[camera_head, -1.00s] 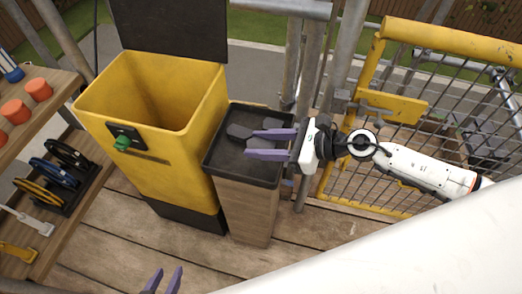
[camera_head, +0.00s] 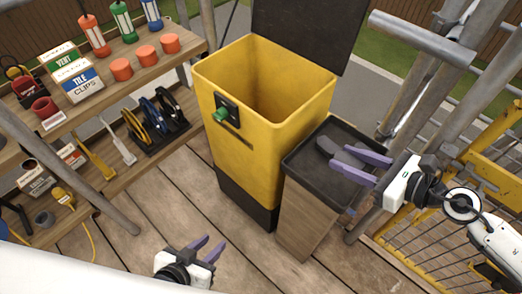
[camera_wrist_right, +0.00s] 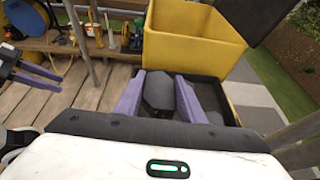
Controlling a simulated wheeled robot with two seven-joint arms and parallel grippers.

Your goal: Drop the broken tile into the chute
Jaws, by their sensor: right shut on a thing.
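A dark grey piece (camera_head: 328,147), which I take to be the broken tile, is between the purple fingers of my right gripper (camera_head: 366,167). In the head view they are over the black tray top (camera_head: 300,161) of a wooden stand. It also shows between the fingers in the right wrist view (camera_wrist_right: 158,90). Its far outline is partly hidden. The yellow chute bin (camera_head: 230,72) stands open just left of the stand, its black lid (camera_head: 305,35) raised. My left gripper (camera_head: 211,245) is open and empty, low in front of the bin.
Wooden shelves (camera_head: 75,110) at the left hold orange cups, bottles, boxes and hand tools. Scaffold poles (camera_head: 420,40) and a yellow mesh gate (camera_head: 480,165) stand at the right. Bare plank floor (camera_head: 180,205) lies between shelves and bin.

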